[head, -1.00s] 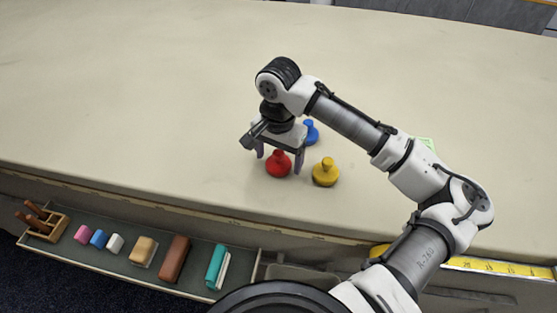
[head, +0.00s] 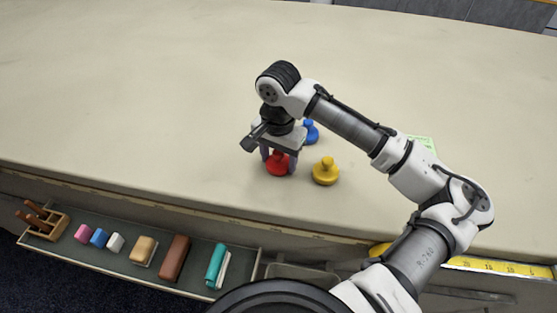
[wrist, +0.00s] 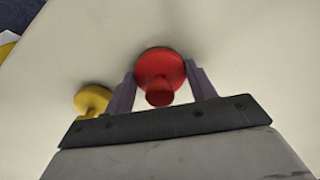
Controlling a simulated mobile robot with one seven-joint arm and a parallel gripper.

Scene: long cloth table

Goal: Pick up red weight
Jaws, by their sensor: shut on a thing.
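The red weight (head: 277,167) stands on the cloth table, with a round base and a narrower knob on top. My gripper (head: 278,160) is lowered over it, with a finger on each side, and is shut on it. In the wrist view the red weight (wrist: 160,70) sits between the two fingers (wrist: 161,88), its knob toward the camera. The weight appears to rest on the table still. The top of its knob is partly hidden by my gripper in the head view.
A yellow weight (head: 326,172) stands close on the right, and a blue weight (head: 311,131) stands behind, partly hidden by my gripper. The table is clear to the left.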

